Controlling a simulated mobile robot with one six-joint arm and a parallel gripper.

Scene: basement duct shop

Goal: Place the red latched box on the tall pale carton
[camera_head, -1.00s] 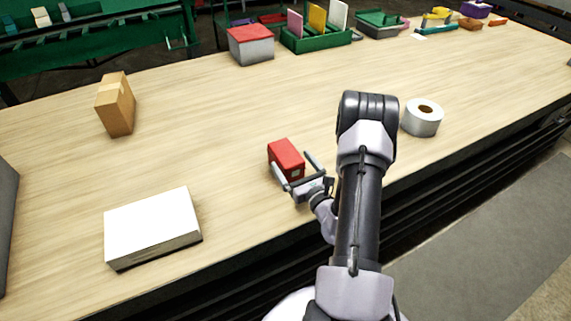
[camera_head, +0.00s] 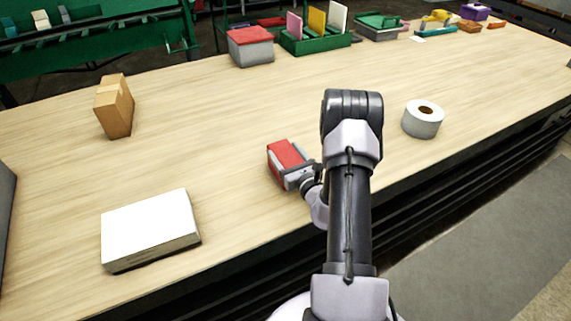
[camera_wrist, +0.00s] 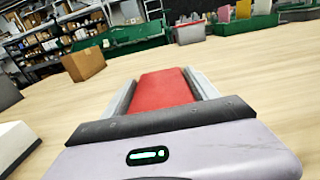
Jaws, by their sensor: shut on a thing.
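The red latched box (camera_head: 284,154) is on the wooden bench at mid-picture in the head view, and its red top fills the middle of the wrist view (camera_wrist: 163,88). My gripper (camera_head: 293,169) is shut on it, with one finger along each side. I cannot tell whether the box is touching the bench. The tall pale carton (camera_head: 115,107), tan cardboard with a tape strip, stands upright at the far left with nothing on top. It also shows at upper left in the wrist view (camera_wrist: 83,65). My gripper is to its right and nearer.
A low white-topped box (camera_head: 150,230) lies at front left. A white tape roll (camera_head: 422,119) stands at right. A grey bin with a red lid (camera_head: 251,46) and a green rack (camera_head: 315,42) stand at the back. The bench between the red box and carton is clear.

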